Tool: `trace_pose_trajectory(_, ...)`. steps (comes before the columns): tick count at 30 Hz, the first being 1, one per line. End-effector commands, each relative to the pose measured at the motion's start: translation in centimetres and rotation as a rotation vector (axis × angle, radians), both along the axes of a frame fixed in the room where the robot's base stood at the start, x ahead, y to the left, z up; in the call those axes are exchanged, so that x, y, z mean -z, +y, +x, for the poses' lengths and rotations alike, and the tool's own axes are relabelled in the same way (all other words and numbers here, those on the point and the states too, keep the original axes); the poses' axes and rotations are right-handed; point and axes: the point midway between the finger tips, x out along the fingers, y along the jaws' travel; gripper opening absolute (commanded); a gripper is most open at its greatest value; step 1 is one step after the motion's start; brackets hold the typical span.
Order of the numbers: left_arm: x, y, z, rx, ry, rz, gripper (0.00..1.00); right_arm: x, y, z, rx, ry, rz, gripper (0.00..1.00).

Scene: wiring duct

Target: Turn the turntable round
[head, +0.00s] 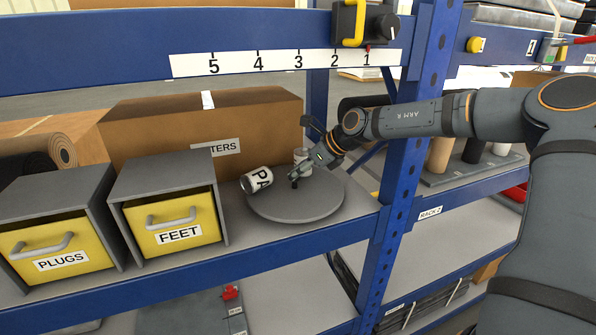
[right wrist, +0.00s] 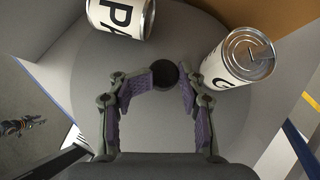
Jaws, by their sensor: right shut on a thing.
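The turntable (head: 310,208) is a round grey disc on the blue rack's shelf; it also fills the middle of the right wrist view (right wrist: 160,125). A short black knob (right wrist: 163,74) stands up from it. My right gripper (head: 295,178) reaches down over the disc from the right, its fingers shut on the knob. A white can marked "PA" (head: 258,181) lies on its side on the disc, left of the gripper. A second white can (head: 302,155) stands behind the gripper, partly hidden; its lid shows in the right wrist view (right wrist: 248,55). My left gripper is out of view.
Yellow FEET (head: 175,222) and PLUGS (head: 50,246) drawers in grey housings stand left of the turntable. A large cardboard box (head: 150,130) is close behind. A blue rack post (head: 405,150) rises at the right. A numbered strip (head: 280,63) runs along the beam above.

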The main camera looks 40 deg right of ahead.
Motion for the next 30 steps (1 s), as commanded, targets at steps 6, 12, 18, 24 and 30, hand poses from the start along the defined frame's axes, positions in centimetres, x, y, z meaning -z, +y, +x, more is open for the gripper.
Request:
trace_pose_trajectory(6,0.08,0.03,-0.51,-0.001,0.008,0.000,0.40,0.07,-0.08,0.02,0.001,0.000,0.000,0.00)
trace_pose_trajectory(12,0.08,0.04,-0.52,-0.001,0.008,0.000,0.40,0.08,-0.07,0.02,0.002,0.001,0.000,0.00)
trace_pose_trajectory(18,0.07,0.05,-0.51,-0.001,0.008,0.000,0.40,0.09,-0.07,0.01,0.002,0.001,0.000,0.00)
trace_pose_trajectory(24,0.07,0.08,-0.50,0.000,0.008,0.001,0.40,0.09,-0.06,0.01,0.002,0.001,0.000,0.00)
trace_pose_trajectory(30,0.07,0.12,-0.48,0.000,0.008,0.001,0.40,0.11,-0.05,0.00,0.001,0.002,0.001,0.42)
